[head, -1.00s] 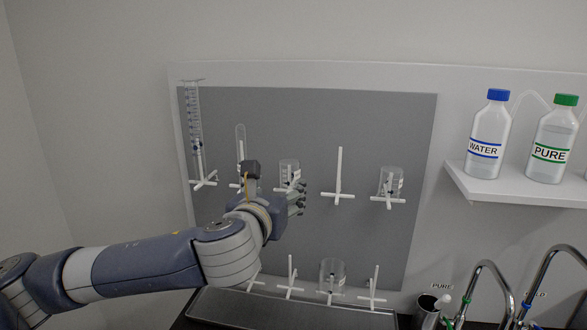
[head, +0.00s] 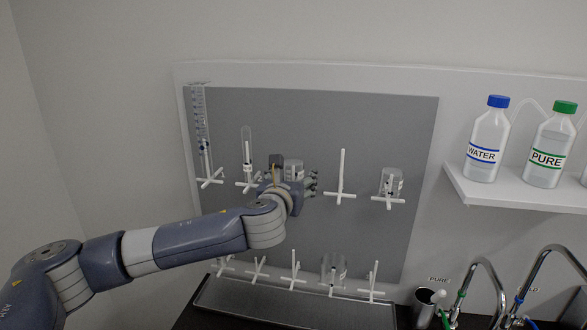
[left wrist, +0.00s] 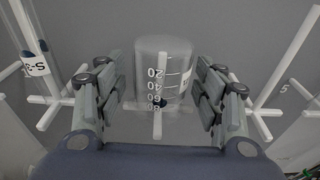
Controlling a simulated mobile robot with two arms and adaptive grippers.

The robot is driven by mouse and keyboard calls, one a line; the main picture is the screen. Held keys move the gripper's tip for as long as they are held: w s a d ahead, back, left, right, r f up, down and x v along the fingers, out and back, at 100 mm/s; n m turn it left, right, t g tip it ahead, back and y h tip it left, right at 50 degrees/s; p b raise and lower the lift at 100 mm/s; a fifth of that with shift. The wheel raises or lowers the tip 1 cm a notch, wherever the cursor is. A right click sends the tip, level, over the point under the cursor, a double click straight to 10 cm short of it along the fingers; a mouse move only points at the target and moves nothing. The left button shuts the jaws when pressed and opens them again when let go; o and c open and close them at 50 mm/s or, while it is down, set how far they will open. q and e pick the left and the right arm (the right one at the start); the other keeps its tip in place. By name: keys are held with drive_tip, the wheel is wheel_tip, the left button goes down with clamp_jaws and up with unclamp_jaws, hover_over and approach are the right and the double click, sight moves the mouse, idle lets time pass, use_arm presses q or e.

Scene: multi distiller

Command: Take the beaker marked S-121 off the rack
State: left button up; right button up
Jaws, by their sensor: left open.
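The rack is a grey wall panel (head: 365,120) with white pegs. A clear beaker (head: 294,167) hangs upside down on an upper peg, partly hidden behind my left gripper (head: 311,184). In the left wrist view this beaker (left wrist: 163,62), with white graduation marks, lies between the spread fingers of my open left gripper (left wrist: 157,75), with gaps on both sides. Another beaker (head: 391,179) hangs at the upper right, and one (head: 333,270) on the lower row. No marking S-121 is readable. My right gripper is out of view.
A graduated cylinder (head: 200,115) and a narrow tube (head: 247,143) hang left of the beaker; an empty peg (head: 341,175) stands to its right. A tray (head: 290,313) lies below. WATER (head: 487,145) and PURE (head: 549,150) bottles stand on the right shelf.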

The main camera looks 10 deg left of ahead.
use_arm(q)
drive_tip(key=shift+c, duration=0.3)
drive_tip(key=c, duration=1.1)
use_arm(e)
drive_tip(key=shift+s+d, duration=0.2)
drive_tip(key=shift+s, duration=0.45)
use_arm(q)
wheel_tip(320, 180, up, 9)
drive_tip(key=shift+r+b, duration=0.1)
drive_tip(key=shift+b, duration=1.15)
wheel_tip(320, 180, up, 5)
drive_tip(key=p, duration=0.5)
wheel_tip(320, 180, up, 9)
drive_tip(key=p, duration=0.3)
hover_over(294, 162)
drive_tip(key=shift+a, duration=0.1)
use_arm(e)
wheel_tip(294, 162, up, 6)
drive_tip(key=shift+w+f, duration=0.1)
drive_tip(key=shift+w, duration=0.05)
